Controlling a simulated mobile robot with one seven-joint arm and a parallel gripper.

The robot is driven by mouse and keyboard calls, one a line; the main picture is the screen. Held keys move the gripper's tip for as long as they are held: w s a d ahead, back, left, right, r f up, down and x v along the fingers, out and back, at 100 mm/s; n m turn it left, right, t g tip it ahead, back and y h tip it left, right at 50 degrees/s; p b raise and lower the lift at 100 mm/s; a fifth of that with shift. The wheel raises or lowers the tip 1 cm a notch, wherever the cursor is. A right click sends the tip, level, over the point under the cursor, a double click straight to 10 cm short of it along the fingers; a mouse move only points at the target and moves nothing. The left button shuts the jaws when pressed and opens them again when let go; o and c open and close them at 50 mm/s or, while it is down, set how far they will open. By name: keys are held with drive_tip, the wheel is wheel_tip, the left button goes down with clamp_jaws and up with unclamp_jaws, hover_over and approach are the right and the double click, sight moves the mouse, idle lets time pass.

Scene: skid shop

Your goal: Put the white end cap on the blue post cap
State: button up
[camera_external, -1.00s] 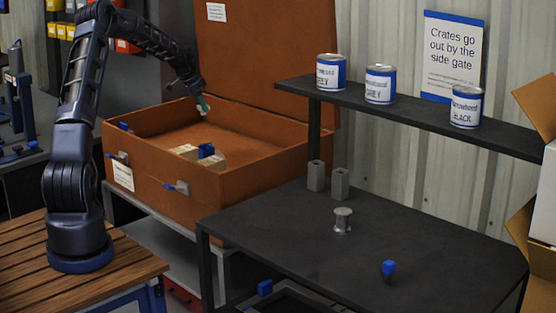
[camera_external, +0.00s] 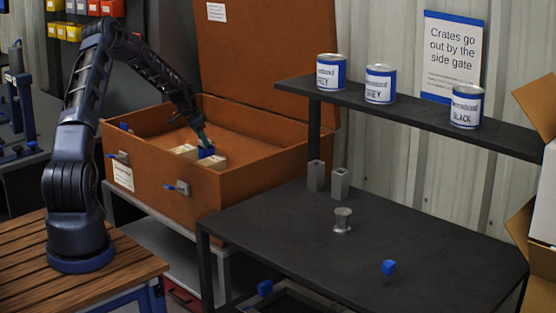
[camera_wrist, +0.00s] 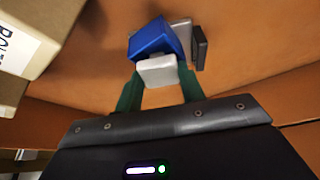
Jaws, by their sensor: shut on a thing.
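My gripper (camera_wrist: 158,90) has green fingers shut on the white end cap (camera_wrist: 158,71). In the wrist view the cap sits between the fingertips. Just beyond it is a blue block-like piece (camera_wrist: 154,37), which looks like the blue post cap. The white cap overlaps its near edge; I cannot tell whether they touch. In the external view my gripper (camera_external: 203,138) reaches down into the brown case, right at the blue piece (camera_external: 206,152). The white cap is too small or hidden to make out there.
Pale boxes (camera_external: 185,152) stand beside the blue piece inside the brown case (camera_external: 240,205); one box (camera_wrist: 35,35) is close at left in the wrist view. A grey piece with a dark plate (camera_wrist: 199,48) lies behind. Another blue cap (camera_external: 388,267) is on the black table (camera_external: 300,235).

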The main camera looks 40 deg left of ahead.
drive_tip(key=shift+f, duration=0.65)
drive_tip(key=o, duration=0.9)
drive_tip(key=shift+s+f, duration=0.1)
drive_tip(key=shift+o, duration=0.3)
drive_tip(key=shift+r, duration=0.55)
drive_tip(key=v, duration=1.2)
drive_tip(key=shift+d+r, duration=0.1)
drive_tip(key=shift+r, duration=0.1)
